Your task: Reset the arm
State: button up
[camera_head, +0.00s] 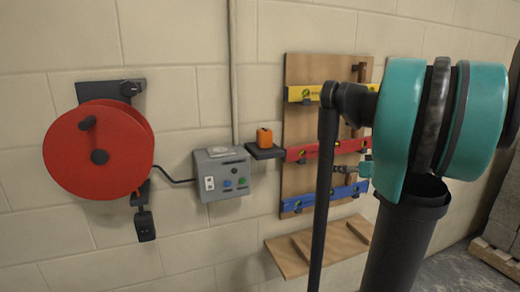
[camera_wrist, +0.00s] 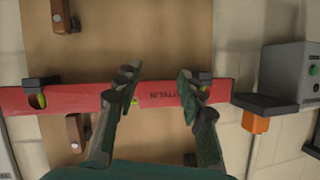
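My gripper (camera_wrist: 160,85) is open in the wrist view, with its two fingers spread apart in front of the red spirit level (camera_wrist: 65,98). Nothing shows held between the fingers; whether they touch the level I cannot tell. In the head view my gripper (camera_head: 348,169) shows small beside the red level (camera_head: 302,154), partly hidden by my arm. The red level lies across the wooden board (camera_head: 305,72), in dark holders. My teal and black arm covers the right part of the head view.
A yellow level (camera_head: 304,93) is above the red one and a blue level (camera_head: 300,204) below. Left are an orange object (camera_head: 264,137) on a small black shelf, a grey control box (camera_head: 221,172) and a red reel (camera_head: 92,165). A wooden ledge (camera_head: 290,257) juts out below.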

jog(key=s+a+f+m+g+h, duration=0.1)
jog(key=s+a+f+g+h, duration=0.35)
jog(key=s+a+f, duration=1)
jog(key=s+d+f+m+g+h, duration=0.2)
jog(key=s+f+g, duration=0.1)
jog(key=s+f, duration=0.6)
jog(key=shift+d+f+h, duration=0.3)
jog(key=shift+d+h, duration=0.05)
jog(key=shift+d, duration=0.05)
jog(key=shift+s, duration=0.1)
